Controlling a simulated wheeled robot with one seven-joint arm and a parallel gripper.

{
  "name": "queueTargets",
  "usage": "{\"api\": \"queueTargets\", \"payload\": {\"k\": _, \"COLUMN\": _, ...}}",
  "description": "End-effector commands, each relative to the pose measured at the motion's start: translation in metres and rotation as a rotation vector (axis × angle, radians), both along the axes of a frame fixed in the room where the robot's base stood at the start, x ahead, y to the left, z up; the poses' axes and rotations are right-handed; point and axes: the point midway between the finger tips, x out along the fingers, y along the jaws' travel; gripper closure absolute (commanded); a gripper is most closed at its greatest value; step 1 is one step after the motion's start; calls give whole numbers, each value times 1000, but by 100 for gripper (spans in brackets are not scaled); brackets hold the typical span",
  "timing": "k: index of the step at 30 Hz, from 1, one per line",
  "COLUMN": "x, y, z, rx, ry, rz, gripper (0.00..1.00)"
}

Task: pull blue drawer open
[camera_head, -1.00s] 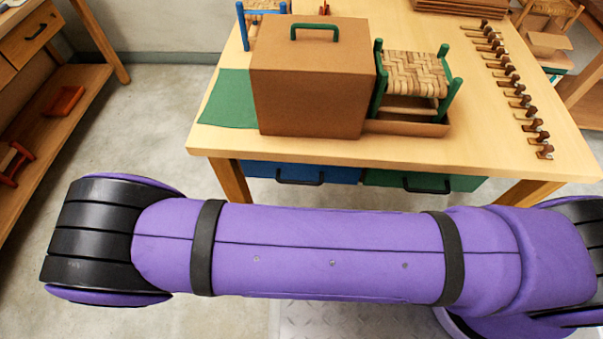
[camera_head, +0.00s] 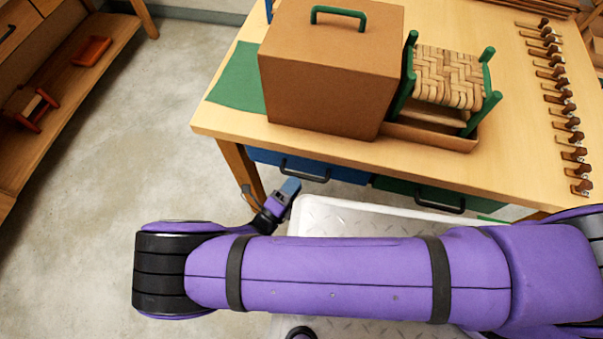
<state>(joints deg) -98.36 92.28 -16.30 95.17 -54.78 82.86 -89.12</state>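The blue drawer (camera_head: 344,173) sits under the table top, left of the green drawer (camera_head: 400,187). Its front looks level with the green one, and it appears closed. A dark bar handle (camera_head: 305,173) crosses the blue front. My gripper (camera_head: 269,190) is open and empty, with its two fingers spread apart. It is in front of and below the left part of the blue drawer in the picture, apart from the handle as far as I can tell. My purple arm hides the floor nearer to me.
The wooden table (camera_head: 222,122) carries a brown box (camera_head: 325,75) with a green handle, a small woven stool (camera_head: 448,78) in a tray, and a row of wooden pegs at right. A table leg (camera_head: 240,168) stands left of the drawer. Bare floor lies left.

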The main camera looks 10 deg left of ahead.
Motion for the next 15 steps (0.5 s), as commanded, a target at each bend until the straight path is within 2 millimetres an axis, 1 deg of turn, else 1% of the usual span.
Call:
{"api": "queueTargets", "payload": {"k": 3, "x": 15, "y": -8, "z": 3, "rx": -1, "ry": 0, "rz": 0, "gripper": 61}}
{"api": "queueTargets", "payload": {"k": 6, "x": 24, "y": -12, "z": 5, "rx": -1, "ry": 0, "rz": 1, "gripper": 61}}
{"api": "queueTargets", "payload": {"k": 10, "x": 31, "y": -15, "z": 6, "rx": 0, "ry": 1, "rz": 1, "gripper": 61}}
{"api": "queueTargets", "payload": {"k": 15, "x": 32, "y": -16, "z": 7, "rx": 1, "ry": 0, "rz": 0, "gripper": 61}}
